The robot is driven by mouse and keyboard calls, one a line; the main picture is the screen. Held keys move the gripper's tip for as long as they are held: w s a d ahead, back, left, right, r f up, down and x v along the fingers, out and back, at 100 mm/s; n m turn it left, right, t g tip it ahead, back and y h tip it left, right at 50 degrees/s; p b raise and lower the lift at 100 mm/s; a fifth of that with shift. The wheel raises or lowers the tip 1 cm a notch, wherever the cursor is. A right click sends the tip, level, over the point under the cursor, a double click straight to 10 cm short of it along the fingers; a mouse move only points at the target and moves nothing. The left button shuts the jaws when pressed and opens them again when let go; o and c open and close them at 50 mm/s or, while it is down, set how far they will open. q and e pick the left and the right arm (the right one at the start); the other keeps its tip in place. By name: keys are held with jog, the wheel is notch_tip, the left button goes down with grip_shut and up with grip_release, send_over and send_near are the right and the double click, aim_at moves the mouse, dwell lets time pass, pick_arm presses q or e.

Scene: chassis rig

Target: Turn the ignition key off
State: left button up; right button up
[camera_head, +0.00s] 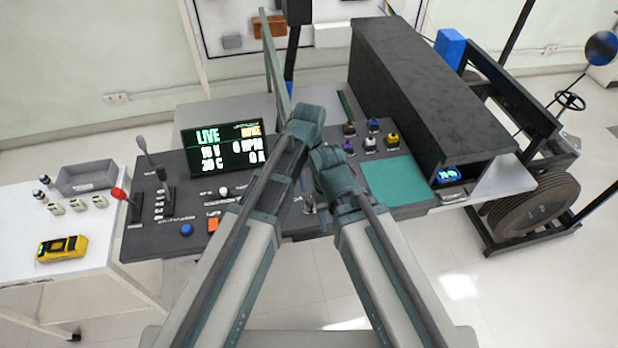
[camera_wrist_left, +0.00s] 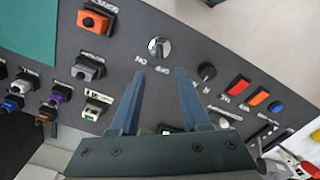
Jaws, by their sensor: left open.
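The ignition key (camera_wrist_left: 159,47) is a silver round switch with a narrow grip, set in the dark control panel with small white lettering beside it. It shows just beyond my left fingertips in the left wrist view. My left gripper (camera_wrist_left: 160,74) is open, its two fingers apart and pointing toward the key with nothing between them. The fingers do not appear closed on the key. In the head view both arms reach over the panel (camera_head: 170,235), and my arm links hide the left fingers.
A lit display (camera_head: 226,147) reading LIVE stands on the panel. A black round knob (camera_wrist_left: 207,71) and orange buttons (camera_wrist_left: 238,87) lie right of the key in the wrist view; several coloured connectors lie left. A teal mat (camera_head: 393,181) and long black box (camera_head: 425,85) are at right.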

pick_arm(q)
notch_tip(320, 180, up, 3)
jog(key=shift+f+p, duration=0.2)
jog(key=shift+p, duration=0.55)
pick_arm(e)
notch_tip(320, 180, up, 3)
jog(key=shift+f, duration=0.2)
pick_arm(q)
jog(key=s+a+m, duration=0.4)
jog(key=a, duration=0.5)
jog(key=s+a+m, duration=0.4)
jog(key=a+m, duration=0.1)
jog(key=a, duration=0.3)
jog(key=s+d+m, duration=0.1)
jog(key=s+d, duration=0.1)
jog(key=d, duration=0.3)
jog(key=s+d+m+y, duration=0.1)
jog(key=s+d+m, duration=0.1)
jog(key=d, duration=0.4)
jog(key=shift+s, duration=0.85)
pick_arm(e)
jog(key=shift+f, duration=0.2)
